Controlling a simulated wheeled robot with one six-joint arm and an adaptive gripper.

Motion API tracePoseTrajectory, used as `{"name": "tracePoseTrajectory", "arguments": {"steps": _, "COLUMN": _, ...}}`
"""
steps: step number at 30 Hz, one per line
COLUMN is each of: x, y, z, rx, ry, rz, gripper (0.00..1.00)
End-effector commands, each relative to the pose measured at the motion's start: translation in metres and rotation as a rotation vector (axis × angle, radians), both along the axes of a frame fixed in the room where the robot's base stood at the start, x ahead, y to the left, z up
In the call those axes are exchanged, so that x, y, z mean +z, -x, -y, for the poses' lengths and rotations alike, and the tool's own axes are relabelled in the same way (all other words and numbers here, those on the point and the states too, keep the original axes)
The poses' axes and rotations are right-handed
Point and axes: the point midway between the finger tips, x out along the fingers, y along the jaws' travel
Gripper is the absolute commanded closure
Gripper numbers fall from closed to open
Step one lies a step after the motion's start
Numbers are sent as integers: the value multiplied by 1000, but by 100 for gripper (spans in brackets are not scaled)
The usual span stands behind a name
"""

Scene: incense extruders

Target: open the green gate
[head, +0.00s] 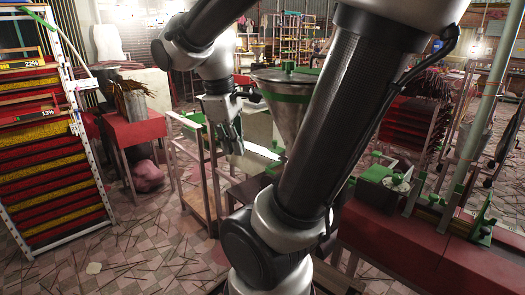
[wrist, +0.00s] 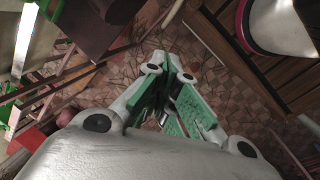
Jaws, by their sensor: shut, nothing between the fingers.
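My gripper (head: 235,146) hangs pointing down in the middle of the head view, left of a metal hopper with a green rim (head: 287,98). In the wrist view my gripper (wrist: 168,75) has green-padded fingers, shut and empty, over the tiled floor. A pale flat chute (head: 262,151) lies just right of the gripper in the head view, with green parts (head: 277,167) beside it under the hopper. I cannot tell which green part is the gate; my arm hides part of the hopper and what is beneath it. The gripper appears apart from these parts.
A wooden frame stand (head: 196,178) is left of the gripper. A red table (head: 134,128) holds a bundle of sticks. A rack of coloured trays (head: 45,140) stands far left. A red bench (head: 425,235) with green-fitted devices is at right. Scattered sticks lie on the floor.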

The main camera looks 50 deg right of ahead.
Motion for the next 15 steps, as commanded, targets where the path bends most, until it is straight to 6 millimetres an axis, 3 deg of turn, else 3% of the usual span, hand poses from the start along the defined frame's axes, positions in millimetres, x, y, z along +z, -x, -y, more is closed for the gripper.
{"name": "tracePoseTrajectory", "arguments": {"steps": 7, "x": -22, "y": -36, "z": 72, "rx": 501, "ry": 129, "rz": -644, "gripper": 100}}
{"name": "tracePoseTrajectory", "arguments": {"steps": 15, "x": -64, "y": -90, "z": 144, "rx": 1012, "ry": -17, "rz": -1372, "gripper": 100}}
